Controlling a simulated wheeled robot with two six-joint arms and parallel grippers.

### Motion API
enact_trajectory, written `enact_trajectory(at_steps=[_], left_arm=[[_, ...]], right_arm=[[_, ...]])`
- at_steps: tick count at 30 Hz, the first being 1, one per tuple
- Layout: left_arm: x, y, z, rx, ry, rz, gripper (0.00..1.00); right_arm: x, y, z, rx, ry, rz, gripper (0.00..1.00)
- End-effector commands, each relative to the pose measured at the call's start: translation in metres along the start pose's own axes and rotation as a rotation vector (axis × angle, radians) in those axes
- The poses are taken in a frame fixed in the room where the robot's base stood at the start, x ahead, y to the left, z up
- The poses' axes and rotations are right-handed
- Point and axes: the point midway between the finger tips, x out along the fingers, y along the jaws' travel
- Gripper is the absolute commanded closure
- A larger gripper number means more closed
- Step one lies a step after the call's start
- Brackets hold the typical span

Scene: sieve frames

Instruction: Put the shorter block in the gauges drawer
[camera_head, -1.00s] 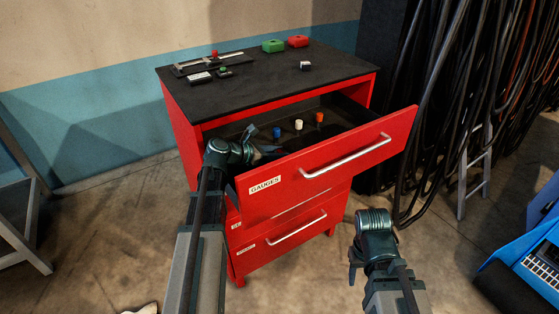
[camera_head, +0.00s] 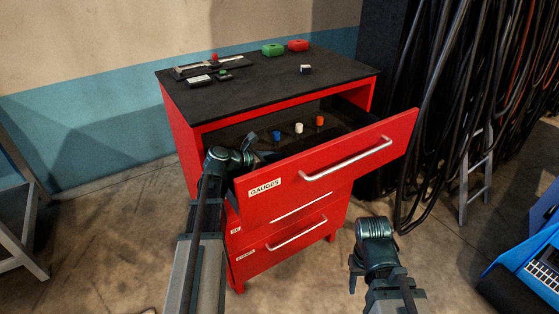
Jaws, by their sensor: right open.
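The red gauges drawer (camera_head: 345,172), labelled GAUGES, is the top drawer of a red cabinet and stands pulled out. Inside are small blue (camera_head: 277,135), white (camera_head: 299,128) and orange (camera_head: 320,121) pieces. A small dark block with a pale top (camera_head: 305,69) sits alone on the black cabinet top (camera_head: 262,92). A green block (camera_head: 272,49) and a red block (camera_head: 298,45) lie at the back edge. I cannot tell which is the shorter block. My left gripper (camera_head: 252,152) is at the drawer's left end, its fingers partly hidden. My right gripper (camera_head: 356,275) is open, low, in front of the cabinet.
A dark flat tool with a metal bar (camera_head: 208,65) and small pieces lies on the top's left. Lower drawers (camera_head: 295,235) are shut. Hanging cables (camera_head: 450,110) and a ladder (camera_head: 478,175) stand right; a blue case (camera_head: 530,260) is lower right. The top's front middle is clear.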

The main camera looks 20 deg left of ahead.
Motion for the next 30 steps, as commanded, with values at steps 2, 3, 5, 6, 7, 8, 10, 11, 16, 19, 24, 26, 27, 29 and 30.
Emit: enact_trajectory(at_steps=[2,3,5,6,7,8,10,11,16,19,24,26,27,29,30], left_arm=[[0.0,0.0,0.0,0.0,0.0,0.0,0.3],[0.0,0.0,0.0,0.0,0.0,0.0,0.3],[0.0,0.0,0.0,0.0,0.0,0.0,0.3],[0.0,0.0,0.0,0.0,0.0,0.0,0.3],[0.0,0.0,0.0,0.0,0.0,0.0,0.3],[0.0,0.0,0.0,0.0,0.0,0.0,0.3],[-0.001,0.0,0.002,0.0,0.0,0.0,0.3],[-0.001,0.0,0.003,0.0,0.0,0.0,0.3],[-0.013,0.0,0.016,-0.001,0.0,0.002,0.3],[-0.037,-0.001,0.015,-0.001,0.0,0.004,0.3],[-0.074,-0.001,0.015,-0.001,-0.001,0.004,0.3],[-0.086,-0.001,0.015,-0.002,-0.001,0.004,0.3],[-0.092,-0.001,0.014,-0.002,0.0,0.003,0.3],[-0.102,0.0,0.014,-0.002,0.0,0.003,0.3],[-0.107,-0.001,0.014,-0.001,0.0,0.003,0.3]], right_arm=[[0.0,0.0,0.0,0.0,0.0,0.0,0.5],[0.0,0.0,0.0,0.0,0.0,0.0,0.5],[0.0,0.0,0.0,0.0,0.0,0.0,0.5],[0.0,0.0,0.0,0.0,0.0,0.0,0.5],[0.0,0.0,0.0,0.0,0.0,0.0,0.5],[0.0,0.0,0.0,0.0,0.0,0.0,0.5],[-0.002,0.0,0.0,0.0,0.0,0.0,0.5],[-0.003,0.0,0.0,0.0,0.0,0.0,0.5],[-0.019,0.002,0.001,0.0,0.0,0.0,0.5],[-0.028,0.003,0.002,0.0,0.0,0.0,0.5],[-0.042,0.004,0.003,0.0,0.0,0.0,0.5],[-0.046,0.004,0.003,0.001,0.0,0.0,0.5],[-0.048,0.005,0.003,0.001,0.0,0.0,0.5],[-0.051,0.005,0.003,0.001,0.0,0.0,0.5],[-0.053,0.005,0.003,0.001,0.0,0.0,0.5]])
